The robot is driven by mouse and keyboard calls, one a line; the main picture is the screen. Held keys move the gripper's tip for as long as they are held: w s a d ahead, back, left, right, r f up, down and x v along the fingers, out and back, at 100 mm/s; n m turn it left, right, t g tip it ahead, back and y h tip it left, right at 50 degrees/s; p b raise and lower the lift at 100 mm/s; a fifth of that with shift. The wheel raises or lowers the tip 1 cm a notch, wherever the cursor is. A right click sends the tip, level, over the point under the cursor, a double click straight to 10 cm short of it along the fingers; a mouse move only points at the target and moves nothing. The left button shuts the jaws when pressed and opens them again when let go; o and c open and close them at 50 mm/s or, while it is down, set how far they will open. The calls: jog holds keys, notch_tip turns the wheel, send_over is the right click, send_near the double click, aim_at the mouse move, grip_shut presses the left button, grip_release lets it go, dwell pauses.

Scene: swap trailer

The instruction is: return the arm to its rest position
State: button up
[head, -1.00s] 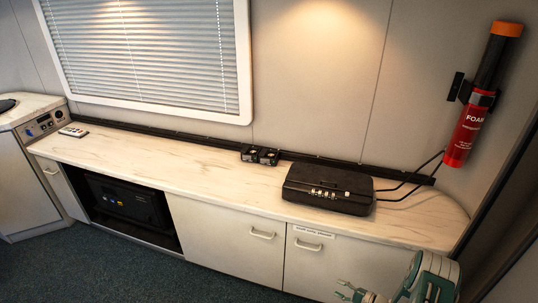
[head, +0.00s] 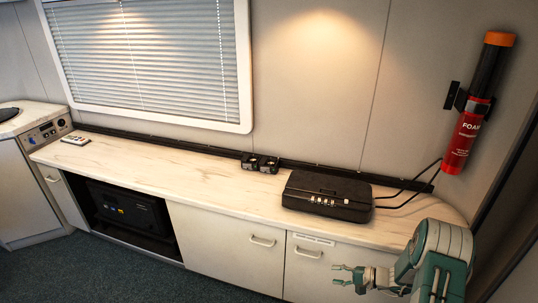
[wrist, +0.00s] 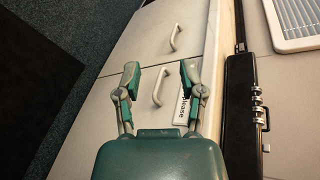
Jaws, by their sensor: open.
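My gripper (head: 345,275) is at the lower right of the head view, in front of the white cabinet doors and below the counter edge. Its fingers point left. In the wrist view my gripper (wrist: 160,80) shows two green fingertips spread apart with nothing between them. Behind them is a cabinet door with a pale handle (wrist: 160,87). My green and grey arm links fill the lower right corner of the head view.
A red fire extinguisher (head: 464,140) hangs on the right wall. The carpet (head: 60,270) at lower left is clear.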

jog(key=s+a+r+n+g+h, duration=0.2)
jog(key=s+a+r, duration=0.1)
jog(key=r, duration=0.5)
jog(key=s+a+r+n+g+h, duration=0.1)
jog(key=s+a+r+n, duration=0.15)
jog(key=r, duration=0.55)
jog(key=s+a+r+n+g+h, duration=0.2)
jog(key=s+r, duration=0.1)
jog(key=r, duration=0.5)
jog(key=s+r+n+t+h, duration=0.1)
jog(key=s+r+t+h, duration=0.1)
jog(key=s+r+h, duration=0.2)
jog(key=s+r+n+t+h, duration=0.2)
jog(key=s+r, duration=0.7)
jog(key=s, duration=0.7)
jog(key=shift+s+r+t+h, duration=0.25)
jog(key=shift+r+t+h, duration=0.25)
jog(key=shift+h, duration=0.4)
jog(key=shift+d+f+n, duration=0.1)
jog(key=shift+d+n, duration=0.05)
jog(key=shift+n, duration=0.1)
